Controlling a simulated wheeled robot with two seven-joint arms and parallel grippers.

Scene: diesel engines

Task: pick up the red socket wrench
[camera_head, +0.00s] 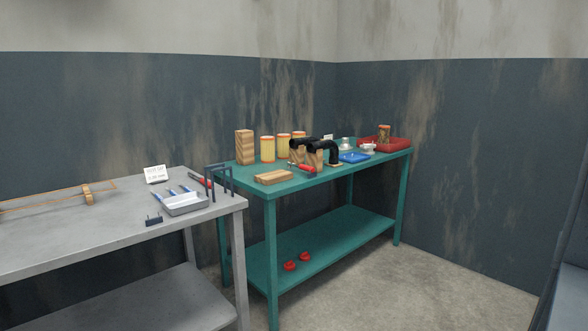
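Two small red tools are in view, and at this size I cannot tell which is the red socket wrench. One red tool (307,169) lies on the green table, at its front edge near black curved pipes. The other red tool (200,181) lies at the back right of the grey table, partly hidden behind a dark frame-like stand. Neither of my grippers shows in this view.
The grey table (90,240) holds a grey tray (186,204), a white card (155,174) and the dark stand (218,181). The green table (335,182) holds a wooden block (273,177), yellow cylinders, a blue tray (354,157) and a red tray (398,144). Floor at front right is clear.

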